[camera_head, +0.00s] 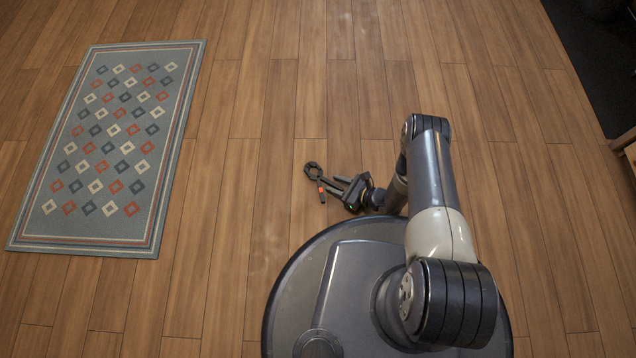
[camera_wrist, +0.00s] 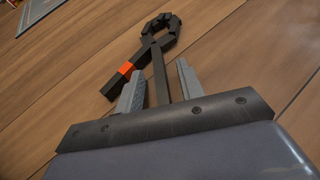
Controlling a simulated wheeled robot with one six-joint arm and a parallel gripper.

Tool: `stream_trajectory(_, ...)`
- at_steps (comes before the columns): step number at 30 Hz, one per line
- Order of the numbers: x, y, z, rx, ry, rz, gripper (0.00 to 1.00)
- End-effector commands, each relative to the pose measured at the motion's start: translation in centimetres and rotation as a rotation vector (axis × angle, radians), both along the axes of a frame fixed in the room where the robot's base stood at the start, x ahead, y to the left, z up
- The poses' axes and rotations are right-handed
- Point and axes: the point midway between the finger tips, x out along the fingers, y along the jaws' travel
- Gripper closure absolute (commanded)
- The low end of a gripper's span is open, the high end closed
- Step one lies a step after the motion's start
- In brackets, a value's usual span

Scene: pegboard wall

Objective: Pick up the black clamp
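The black clamp (camera_head: 314,176) lies on the wooden floor just ahead of my gripper (camera_head: 335,185) in the head view. It has a ring-shaped jaw end and two straight legs, one with an orange band. In the wrist view the clamp (camera_wrist: 160,75) has its jaw end pointing away from my gripper (camera_wrist: 158,68). One leg runs between the two grey fingers, with a gap on each side. The orange-banded leg angles down to the left, past the left finger. The fingers are apart and not closed on the clamp. The leg's near end is close to the gripper's body.
A patterned grey-blue rug (camera_head: 110,150) lies on the floor to the left. A dark mat or surface (camera_head: 590,50) is at the top right corner. The wooden floor (camera_head: 290,100) around the clamp is clear.

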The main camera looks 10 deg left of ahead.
Motion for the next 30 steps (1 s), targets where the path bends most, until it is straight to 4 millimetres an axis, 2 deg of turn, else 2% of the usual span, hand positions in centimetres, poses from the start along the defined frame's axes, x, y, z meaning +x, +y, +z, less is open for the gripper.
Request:
stream_trajectory(2, 0.0, 0.0, 0.0, 0.000, 0.000, 0.000, 0.66)
stream_trajectory(14, 0.0, 0.0, 0.0, 0.000, 0.000, 0.001, 0.99)
stream_trajectory(26, 0.0, 0.0, 0.1, 0.000, 0.000, 0.001, 1.00)
stream_trajectory(30, 0.0, 0.0, 1.4, 0.000, -0.001, 0.000, 1.00)
